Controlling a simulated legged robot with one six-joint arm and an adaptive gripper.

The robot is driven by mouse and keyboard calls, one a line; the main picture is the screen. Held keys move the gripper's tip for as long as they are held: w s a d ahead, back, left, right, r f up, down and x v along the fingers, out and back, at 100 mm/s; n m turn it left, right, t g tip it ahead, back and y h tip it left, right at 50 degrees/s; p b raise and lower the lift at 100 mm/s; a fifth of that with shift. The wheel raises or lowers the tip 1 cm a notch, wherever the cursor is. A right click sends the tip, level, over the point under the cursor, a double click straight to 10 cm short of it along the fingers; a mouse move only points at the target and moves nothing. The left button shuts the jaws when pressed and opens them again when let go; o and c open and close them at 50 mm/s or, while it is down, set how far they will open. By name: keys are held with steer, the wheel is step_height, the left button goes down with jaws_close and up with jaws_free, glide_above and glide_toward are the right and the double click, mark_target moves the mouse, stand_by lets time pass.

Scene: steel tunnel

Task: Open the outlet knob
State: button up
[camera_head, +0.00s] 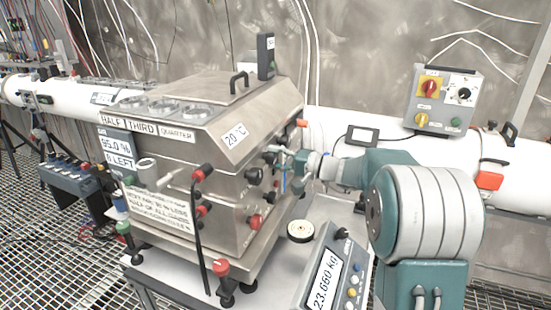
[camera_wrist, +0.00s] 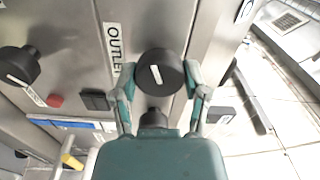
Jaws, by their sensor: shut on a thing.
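The mark is tilted from the vertical. My gripper (camera_wrist: 158,84) is shut on the knob, with one teal and grey finger on each side. In the head view my gripper (camera_head: 284,156) reaches the right-hand face of the steel box (camera_head: 190,130). The knob itself is hard to make out there, behind the fingers.
Another black knob (camera_wrist: 18,66) is at the left in the wrist view. A scale reading 23.660 kg (camera_head: 327,275) stands in front of the box. A grey control box (camera_head: 443,98) is on the white pipe behind my arm. Grated floor (camera_head: 60,235) lies at the left.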

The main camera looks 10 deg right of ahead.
steer(key=n, duration=0.5)
steer(key=shift+f+n, duration=0.4)
steer(key=shift+n, duration=2)
steer(key=o, duration=1.1)
steer(key=shift+a, duration=0.1)
steer(key=shift+o, duration=0.2)
steer(key=shift+r, duration=0.2)
steer(key=v, duration=1.2)
